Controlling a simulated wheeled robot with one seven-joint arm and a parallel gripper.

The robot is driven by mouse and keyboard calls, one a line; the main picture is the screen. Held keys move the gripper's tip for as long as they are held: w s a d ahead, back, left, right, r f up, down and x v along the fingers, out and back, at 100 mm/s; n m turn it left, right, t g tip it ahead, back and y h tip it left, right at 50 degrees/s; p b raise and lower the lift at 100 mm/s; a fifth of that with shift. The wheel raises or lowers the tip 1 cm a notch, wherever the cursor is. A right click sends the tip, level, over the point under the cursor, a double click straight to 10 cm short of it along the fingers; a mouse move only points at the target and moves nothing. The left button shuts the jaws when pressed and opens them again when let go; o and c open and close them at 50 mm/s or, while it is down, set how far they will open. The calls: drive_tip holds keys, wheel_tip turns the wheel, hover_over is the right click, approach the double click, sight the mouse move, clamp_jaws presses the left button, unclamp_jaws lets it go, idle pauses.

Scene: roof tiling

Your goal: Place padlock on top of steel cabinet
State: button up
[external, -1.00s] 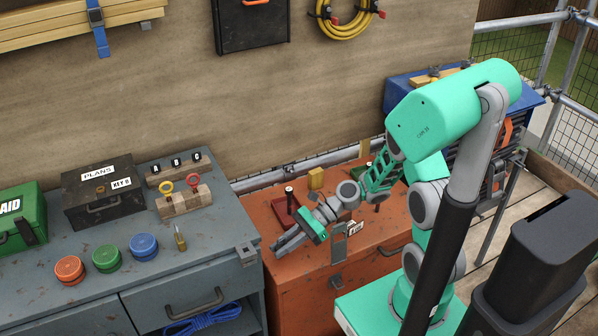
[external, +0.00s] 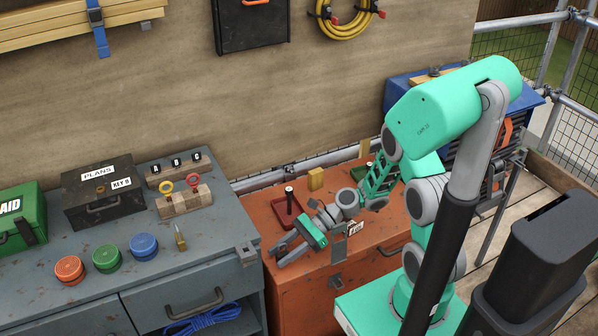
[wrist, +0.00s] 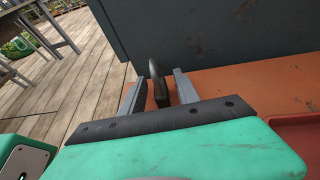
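A dark padlock (wrist: 160,92) shows in the wrist view, upright with its grey shackle at the top, between my two fingers. My gripper (external: 277,253) is low over the left front of the orange chest (external: 312,282), beside the steel cabinet. In the wrist view my gripper (wrist: 160,92) has its fingers apart on both sides of the padlock, with narrow gaps visible. The padlock cannot be made out in the external view. The grey steel cabinet (external: 215,258) stands at the left; its dark side wall (wrist: 230,40) rises just ahead in the wrist view.
On the cabinet top are orange (external: 69,269), green (external: 106,258) and blue (external: 144,246) round tins, a small brass-coloured item (external: 180,238), a black box (external: 102,195) and a wooden block with rings (external: 184,202). The cabinet's right front top is clear. A red tray (external: 279,216) lies behind my gripper.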

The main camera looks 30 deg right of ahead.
sight(286, 249)
drive_tip(key=shift+f, duration=0.1)
drive_tip(key=shift+f+b, duration=0.15)
drive_tip(key=shift+b, duration=0.6)
drive_tip(key=p+v, duration=0.1)
drive_tip(key=v, duration=0.1)
drive_tip(key=p+v, duration=0.1)
drive_tip(key=v, duration=0.1)
drive_tip(key=shift+w+a+r, duration=0.1)
drive_tip(key=shift+a+r, duration=0.15)
drive_tip(key=shift+r, duration=0.1)
wheel_tip(286, 249, up, 6)
drive_tip(key=shift+a+f+p, duration=0.2)
drive_tip(key=shift+p, duration=0.65)
drive_tip(key=shift+o, duration=0.4)
drive_tip(key=shift+r, duration=0.4)
